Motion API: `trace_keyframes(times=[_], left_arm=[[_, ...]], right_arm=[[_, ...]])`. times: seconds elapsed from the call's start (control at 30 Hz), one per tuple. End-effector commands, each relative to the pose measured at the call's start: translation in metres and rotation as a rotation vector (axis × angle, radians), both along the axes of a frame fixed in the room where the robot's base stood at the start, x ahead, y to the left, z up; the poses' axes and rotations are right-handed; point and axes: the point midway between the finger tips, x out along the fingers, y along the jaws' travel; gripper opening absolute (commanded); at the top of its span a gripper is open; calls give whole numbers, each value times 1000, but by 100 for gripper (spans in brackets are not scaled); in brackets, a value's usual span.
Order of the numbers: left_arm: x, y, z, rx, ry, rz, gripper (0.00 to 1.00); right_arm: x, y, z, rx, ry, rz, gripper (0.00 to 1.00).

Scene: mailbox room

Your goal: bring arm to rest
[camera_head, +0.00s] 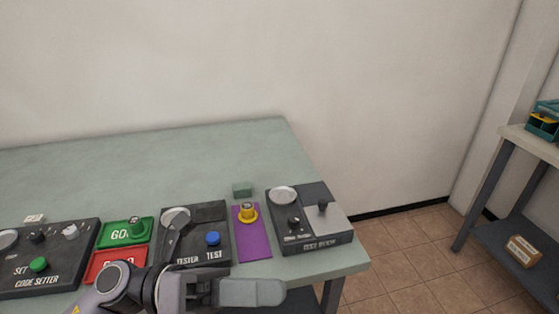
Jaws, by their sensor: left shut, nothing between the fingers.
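My left gripper (252,292) comes in from the lower left and hangs over the table's front edge, its grey fingers shut and empty. My left arm covers the lower part of the red tray (103,261) and part of its lettering. The gripper is just in front of the dark tester panel (217,218) and the purple mat (246,236), apart from the yellow-based piece (248,212) on that mat. My right gripper is not in view.
The green table (150,157) is clear at the back. A code setter panel (62,251), a green tray (112,238), a small green block (242,189) and a dark grey panel (305,232) stand along its front. A shelf (543,144) stands at the right beyond open tiled floor.

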Motion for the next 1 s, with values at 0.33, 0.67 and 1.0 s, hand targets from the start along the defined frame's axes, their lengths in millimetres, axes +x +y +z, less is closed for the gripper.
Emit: trace_keyframes(times=[0.33,0.67,1.0], left_arm=[[89,78,-61,-581,1090,538,0],[36,163,-245,-973,2025,1011,0],[-23,180,-306,-1097,2338,1177,0]], right_arm=[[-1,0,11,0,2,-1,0],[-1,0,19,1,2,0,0],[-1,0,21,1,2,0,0]])
